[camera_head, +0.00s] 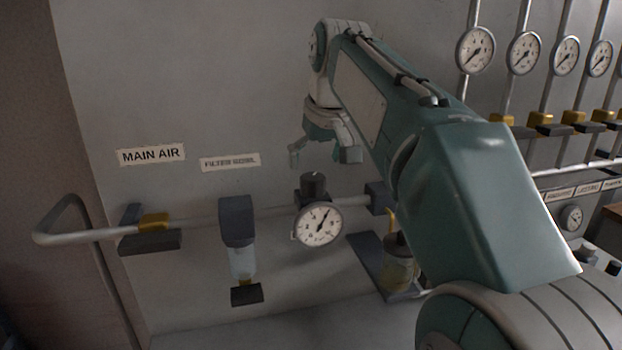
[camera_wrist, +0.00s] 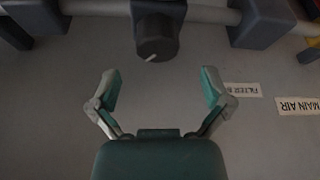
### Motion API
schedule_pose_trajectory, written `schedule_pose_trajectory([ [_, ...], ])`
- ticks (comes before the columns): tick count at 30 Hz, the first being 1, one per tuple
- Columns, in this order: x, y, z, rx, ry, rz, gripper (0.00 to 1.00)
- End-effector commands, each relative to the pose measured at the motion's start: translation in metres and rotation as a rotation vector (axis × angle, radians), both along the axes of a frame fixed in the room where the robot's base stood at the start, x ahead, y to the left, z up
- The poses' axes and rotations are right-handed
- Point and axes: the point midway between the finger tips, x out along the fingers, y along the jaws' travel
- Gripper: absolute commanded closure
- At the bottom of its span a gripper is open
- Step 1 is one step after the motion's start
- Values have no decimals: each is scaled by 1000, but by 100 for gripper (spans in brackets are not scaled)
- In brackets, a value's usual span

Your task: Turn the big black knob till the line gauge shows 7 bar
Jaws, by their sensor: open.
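The black knob (camera_head: 313,185) stands on top of the regulator on the air line, just above the round white line gauge (camera_head: 319,223). The gauge's dark needle points up and to the right; its numbers are too small to read. My gripper (camera_head: 324,155) is open and empty, a little above the knob. In the wrist view the knob (camera_wrist: 156,38) lies ahead of my open gripper (camera_wrist: 160,80), near the middle between the fingers and beyond their tips. A pale mark line shows on the knob. The fingers do not touch it.
A lubricator bowl (camera_head: 398,272) stands to the right. Several gauges (camera_head: 475,50) hang at upper right.

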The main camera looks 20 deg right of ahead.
Motion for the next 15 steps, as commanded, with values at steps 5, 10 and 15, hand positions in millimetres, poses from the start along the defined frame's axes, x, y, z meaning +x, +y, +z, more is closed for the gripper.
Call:
schedule_pose_trajectory([
  [5, 11, 2, -29, 0, 2, 0, 1],
  [10, 17, 3, -43, 0, 0, 0, 1],
  [15, 19, 3, -46, 0, 0, 0, 1],
])
